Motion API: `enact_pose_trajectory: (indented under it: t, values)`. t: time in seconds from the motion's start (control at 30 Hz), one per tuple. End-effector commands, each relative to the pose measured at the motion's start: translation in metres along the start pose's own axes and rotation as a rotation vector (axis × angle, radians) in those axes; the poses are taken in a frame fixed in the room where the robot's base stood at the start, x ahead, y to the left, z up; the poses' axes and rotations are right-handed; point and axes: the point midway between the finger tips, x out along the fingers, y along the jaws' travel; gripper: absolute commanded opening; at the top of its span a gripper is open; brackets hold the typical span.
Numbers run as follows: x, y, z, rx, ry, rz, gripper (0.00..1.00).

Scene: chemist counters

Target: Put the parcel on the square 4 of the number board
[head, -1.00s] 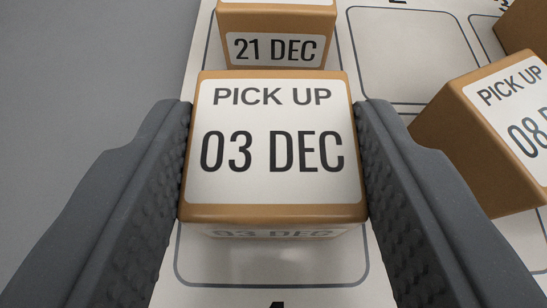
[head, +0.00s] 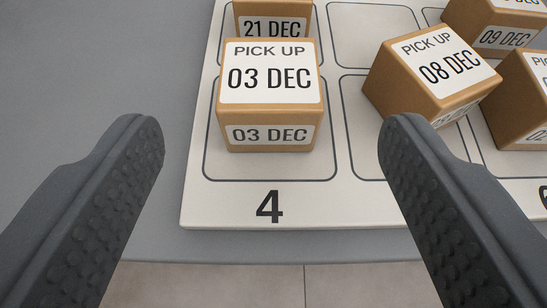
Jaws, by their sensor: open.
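The parcel (head: 270,85), a brown box labelled "PICK UP 03 DEC" on its top and front, stands upright on square 4 (head: 230,170) of the white number board (head: 330,217). The printed 4 lies in front of it on the board. The parcel sits inside the square's outline, toward its far side. My gripper (head: 265,135) is open and empty. Its two fingers are wide apart, on the near side of the parcel, left and right of it, and touch nothing.
A "21 DEC" box (head: 275,28) stands right behind the parcel. An "08 DEC" box (head: 432,75) stands turned at the right, near the right finger. More boxes, one a "09 DEC" box (head: 505,38), are at the far right. The grey counter (head: 100,80) is clear on the left.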

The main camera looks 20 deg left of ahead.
Motion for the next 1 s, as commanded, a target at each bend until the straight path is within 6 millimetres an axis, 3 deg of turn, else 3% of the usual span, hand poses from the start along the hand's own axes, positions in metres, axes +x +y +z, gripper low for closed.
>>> enact_pose_trajectory:
  t: [0.1, 0.3, 0.77, 0.87, 1.0]
  values:
    - [-0.023, 0.000, -0.002, 0.002, 0.002, 0.001, 0.67]
    - [-0.047, 0.001, -0.001, 0.003, 0.002, 0.001, 0.67]
    - [-0.057, 0.001, -0.002, -0.001, 0.001, 0.003, 0.67]
    - [-0.062, 0.010, -0.015, -0.015, -0.006, 0.036, 0.67]
    - [-0.088, 0.037, -0.066, -0.040, -0.021, 0.145, 0.67]
